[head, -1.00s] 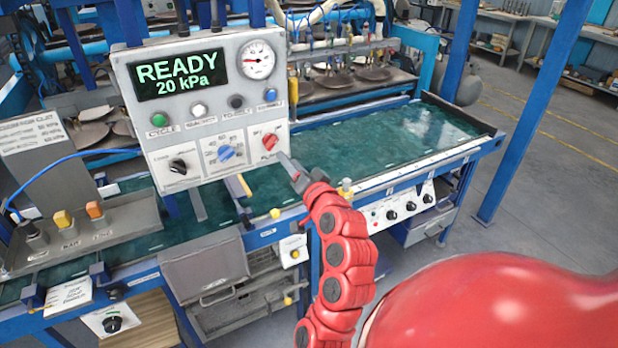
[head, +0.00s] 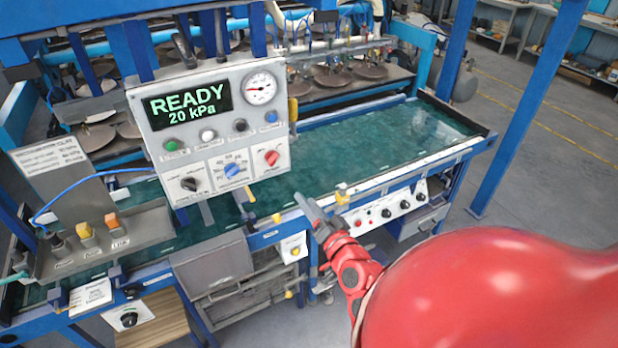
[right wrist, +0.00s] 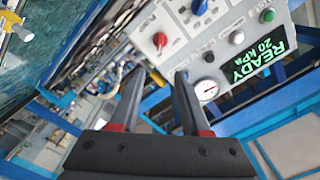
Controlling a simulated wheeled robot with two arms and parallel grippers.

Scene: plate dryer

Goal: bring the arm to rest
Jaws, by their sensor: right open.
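My right gripper (head: 318,214) is in front of the machine's front edge, below and to the right of the control panel (head: 160,130). In the right wrist view my right gripper (right wrist: 160,75) has its two dark fingers apart with nothing between them. The panel shows "READY 20 kPa" and carries a gauge (head: 261,89), coloured buttons, a black knob (head: 189,184), a blue knob (head: 232,170) and a red knob (head: 271,158). The red knob also shows in the right wrist view (right wrist: 160,39), beyond the fingers and apart from them. My left gripper is out of view.
A green bed (head: 390,130) runs behind the gripper, with a lower switch panel (head: 390,205) on its front. A blue post (head: 528,110) stands at the right. A small box with orange and yellow switches (head: 100,238) sits at the left. Open floor (head: 560,190) lies at the right.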

